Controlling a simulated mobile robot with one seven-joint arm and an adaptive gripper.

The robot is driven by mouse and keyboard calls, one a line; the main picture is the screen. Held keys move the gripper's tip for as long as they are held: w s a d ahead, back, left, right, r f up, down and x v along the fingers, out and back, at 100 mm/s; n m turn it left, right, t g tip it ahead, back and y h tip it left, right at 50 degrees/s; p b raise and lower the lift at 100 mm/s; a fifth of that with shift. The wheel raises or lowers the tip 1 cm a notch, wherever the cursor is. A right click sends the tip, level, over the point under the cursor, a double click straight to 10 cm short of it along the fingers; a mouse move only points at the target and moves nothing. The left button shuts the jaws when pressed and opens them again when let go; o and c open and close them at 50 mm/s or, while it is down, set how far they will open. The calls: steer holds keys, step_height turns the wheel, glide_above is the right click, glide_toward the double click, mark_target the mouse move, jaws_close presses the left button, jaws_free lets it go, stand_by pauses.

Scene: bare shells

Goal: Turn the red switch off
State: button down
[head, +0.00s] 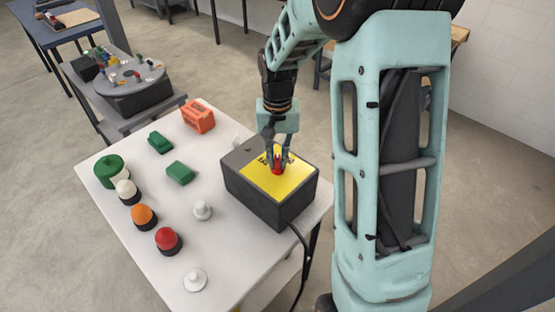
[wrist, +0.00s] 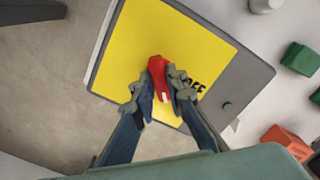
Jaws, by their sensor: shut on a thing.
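The red switch (head: 277,169) is on the yellow top plate (head: 286,181) of a dark grey box (head: 258,198) on the white table. My gripper (head: 277,163) points down over the plate with its fingers on the switch. In the wrist view, the red switch (wrist: 158,75) sits between my two fingertips (wrist: 161,90), which are shut on it. A small white mark shows at the switch's near end. Black lettering on the plate beside it is partly hidden by a finger; the letters "FF" seem to show.
Red (head: 168,241), orange (head: 143,216) and other push buttons stand along the table's left side. Green blocks (head: 180,173) and an orange block (head: 198,117) lie further back. A cable (head: 303,262) hangs from the box. A round grey tray (head: 128,82) with small parts stands behind.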

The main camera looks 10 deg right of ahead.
mark_target(277, 162)
steer(key=n, duration=0.5)
steer(key=shift+w+n, duration=0.1)
steer(key=shift+n, duration=2.3)
steer(key=c, duration=1.9)
jaws_free()
steer(key=shift+c, duration=0.2)
steer(key=shift+r, duration=0.15)
step_height(277, 162, up, 12)
